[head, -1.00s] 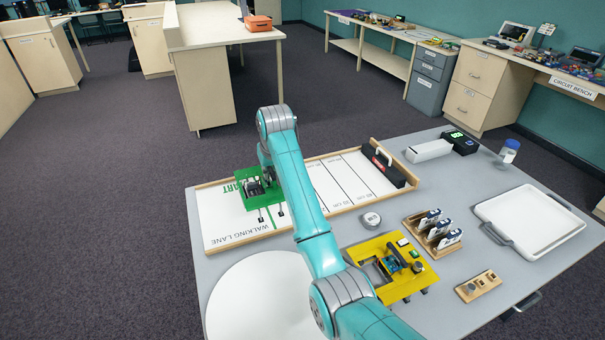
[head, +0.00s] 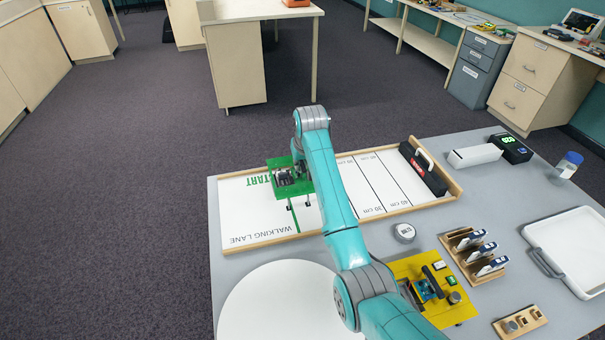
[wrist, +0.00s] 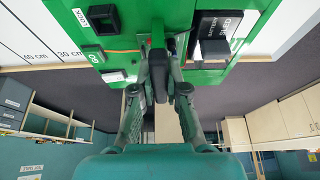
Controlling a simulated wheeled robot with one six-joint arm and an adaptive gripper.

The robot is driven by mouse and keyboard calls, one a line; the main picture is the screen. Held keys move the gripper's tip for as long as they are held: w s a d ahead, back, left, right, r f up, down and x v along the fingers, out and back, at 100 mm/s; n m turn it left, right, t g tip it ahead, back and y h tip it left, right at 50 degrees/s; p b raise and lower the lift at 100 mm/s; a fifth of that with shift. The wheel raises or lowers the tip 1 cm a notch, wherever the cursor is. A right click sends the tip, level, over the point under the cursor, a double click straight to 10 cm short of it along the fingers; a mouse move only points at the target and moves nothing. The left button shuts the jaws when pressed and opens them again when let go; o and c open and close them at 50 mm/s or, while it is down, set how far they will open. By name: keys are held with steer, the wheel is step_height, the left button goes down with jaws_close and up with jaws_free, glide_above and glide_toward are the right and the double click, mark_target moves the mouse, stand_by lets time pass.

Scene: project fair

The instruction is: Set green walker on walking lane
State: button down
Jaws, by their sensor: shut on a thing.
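The green walker (head: 280,187) is at the START end of the white walking lane (head: 240,215), over the green start line. Its thin dark legs show below its body on the near side. I cannot tell whether its feet touch the lane. My gripper (head: 297,172) is at the walker's far side, partly hidden by my arm. The lane's distance marks (wrist: 40,50) show at the left there.
A black block with a handle (head: 424,168) stands at the lane's far right end. The lane's middle looks clear, though my arm hides part.

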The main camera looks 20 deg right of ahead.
mark_target(301, 174)
steer(key=shift+f, duration=2.05)
steer(key=shift+f, duration=0.15)
steer(key=c, duration=1.2)
jaws_free()
steer(key=v, duration=1.1)
steer(key=shift+s+r, duration=0.2)
steer(key=shift+r, duration=0.4)
steer(key=shift+s, duration=0.1)
